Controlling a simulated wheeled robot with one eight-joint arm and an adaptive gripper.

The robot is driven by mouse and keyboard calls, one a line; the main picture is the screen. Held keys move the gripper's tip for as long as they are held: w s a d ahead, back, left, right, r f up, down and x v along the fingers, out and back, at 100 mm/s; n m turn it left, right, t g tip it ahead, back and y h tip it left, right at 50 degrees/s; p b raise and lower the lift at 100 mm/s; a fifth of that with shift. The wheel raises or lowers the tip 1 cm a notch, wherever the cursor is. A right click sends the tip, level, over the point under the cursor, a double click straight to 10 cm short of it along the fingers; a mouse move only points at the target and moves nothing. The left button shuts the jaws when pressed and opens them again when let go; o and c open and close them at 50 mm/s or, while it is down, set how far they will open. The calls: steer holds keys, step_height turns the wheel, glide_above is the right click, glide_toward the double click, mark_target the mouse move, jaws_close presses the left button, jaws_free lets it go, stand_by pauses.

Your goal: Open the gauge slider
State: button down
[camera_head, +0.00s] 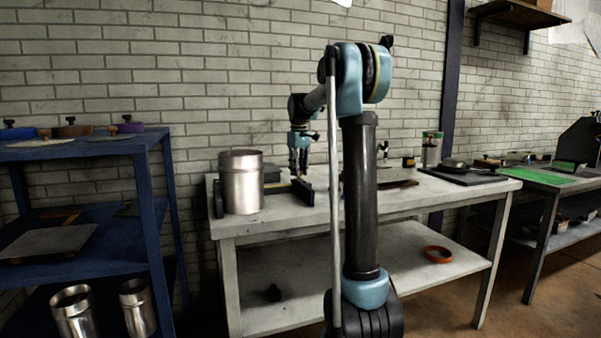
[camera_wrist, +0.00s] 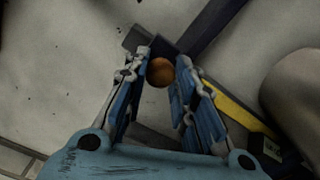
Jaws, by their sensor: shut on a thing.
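The gauge lies on the light workbench. In the wrist view its dark bars (camera_wrist: 213,22) and a yellow strip (camera_wrist: 238,112) show, with a round orange-brown knob (camera_wrist: 160,72) that looks like the slider's. My gripper (camera_wrist: 165,60) points down with its blue fingers on either side of the knob, shut on it. In the head view my gripper (camera_head: 300,170) is low over the bench behind the metal pipe, beside a dark upright part of the gauge (camera_head: 303,191). Much of the gauge is hidden there by the pipe and my arm.
A shiny metal pipe (camera_head: 241,185) stands close left of my gripper; its side also shows in the wrist view (camera_wrist: 296,105). A dark plate with a pan-like item (camera_head: 465,175) lies at the bench's right. A blue shelf (camera_head: 150,200) stands left. An orange ring (camera_head: 437,254) lies on the lower shelf.

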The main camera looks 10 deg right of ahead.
steer(key=shift+w, duration=0.1)
steer(key=c, duration=1.3)
jaws_free()
step_height(320, 180, up, 12)
